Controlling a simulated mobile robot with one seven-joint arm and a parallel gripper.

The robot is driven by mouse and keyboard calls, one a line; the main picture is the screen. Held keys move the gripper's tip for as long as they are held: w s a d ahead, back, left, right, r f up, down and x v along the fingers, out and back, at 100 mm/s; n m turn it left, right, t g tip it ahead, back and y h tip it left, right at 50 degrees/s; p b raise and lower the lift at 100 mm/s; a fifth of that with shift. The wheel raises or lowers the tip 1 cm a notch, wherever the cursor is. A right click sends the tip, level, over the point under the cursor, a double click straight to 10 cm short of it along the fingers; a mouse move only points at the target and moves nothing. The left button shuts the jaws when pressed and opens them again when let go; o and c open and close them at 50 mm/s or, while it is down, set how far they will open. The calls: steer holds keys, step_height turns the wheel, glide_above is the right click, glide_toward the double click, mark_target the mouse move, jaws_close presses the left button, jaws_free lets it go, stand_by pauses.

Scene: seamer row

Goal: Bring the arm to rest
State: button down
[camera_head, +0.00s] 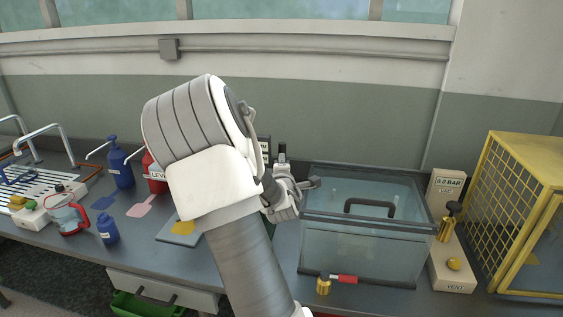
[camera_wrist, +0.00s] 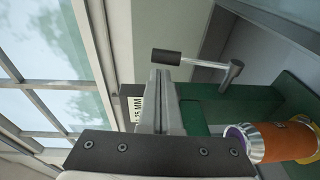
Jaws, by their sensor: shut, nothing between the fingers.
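My arm rises through the middle of the head view and bends over the bench (camera_head: 340,300). Its wrist end shows just right of the forearm, beside a clear lidded tank (camera_head: 365,250); the fingers are hard to make out there. In the wrist view my gripper (camera_wrist: 164,80) is shut and empty, its grey fingers together. A metal lever with a black grip (camera_wrist: 166,57) appears just beyond the fingertips; I cannot tell whether they touch. A green machine body (camera_wrist: 235,107) and an orange cylinder with metal ends (camera_wrist: 285,142) are to the right.
A yellow mesh cage (camera_head: 510,200) and a vacuum gauge box (camera_head: 450,255) stand right of the tank. Left on the bench are a blue bottle (camera_head: 120,165), a red bottle (camera_head: 155,175), a red-handled jug (camera_head: 68,215) and a white rack (camera_head: 40,180). My arm hides the bench behind it.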

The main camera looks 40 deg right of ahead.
steer(key=v, duration=0.8)
steer(key=shift+s+r, duration=0.15)
steer(key=shift+r, duration=0.3)
steer(key=shift+a, duration=0.2)
steer(key=s+a+r+m+g+y, duration=0.15)
steer(key=a+m+y, duration=0.25)
steer(key=a, duration=0.5)
steer(key=s+a+m+g+y, duration=0.2)
steer(key=a+m+y, duration=0.15)
steer(key=a, duration=0.45)
steer(key=s+a+r+m+g+y, duration=0.1)
steer(key=s+a+g, duration=0.1)
steer(key=s+a, duration=0.3)
steer(key=s+a+r+m+g+y+p, duration=0.1)
steer(key=s+a, duration=0.5)
steer(key=s, duration=0.7)
steer(key=shift+s+a+r+m+g+y, duration=0.2)
steer(key=shift+r+m+g+y, duration=0.15)
steer(key=shift+r+g+y, duration=0.35)
steer(key=shift+d+r, duration=0.1)
steer(key=shift+r, duration=0.05)
